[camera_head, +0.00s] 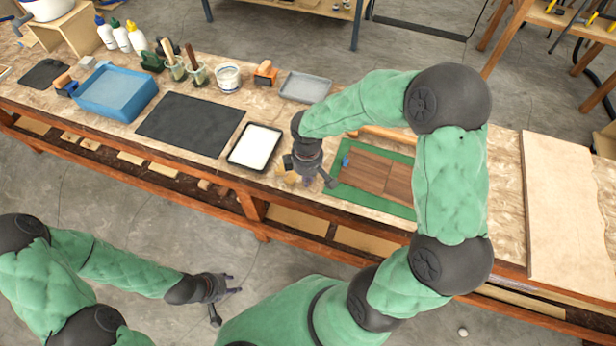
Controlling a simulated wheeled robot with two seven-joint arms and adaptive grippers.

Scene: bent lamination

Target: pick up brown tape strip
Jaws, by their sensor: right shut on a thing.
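My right gripper (312,180) is low over the front of the bench, between the white-filled tray and the green mat. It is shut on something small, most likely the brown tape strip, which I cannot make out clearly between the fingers. A small tan and dark object (287,177) sits just left of the gripper, partly hidden by it. Brown wood boards (370,172) lie on the green mat (350,198), with a blue piece at their left edge. My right arm hides part of the mat. My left gripper (228,302) is open and empty, away from the bench front.
A black tray with white contents (256,146) and a dark mat (192,124) lie to the left. Behind are a grey tray (306,87), an orange-topped tool (265,72), and a jar (228,77). A blue bin (116,92) stands far left; a pale board (570,210) lies right.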

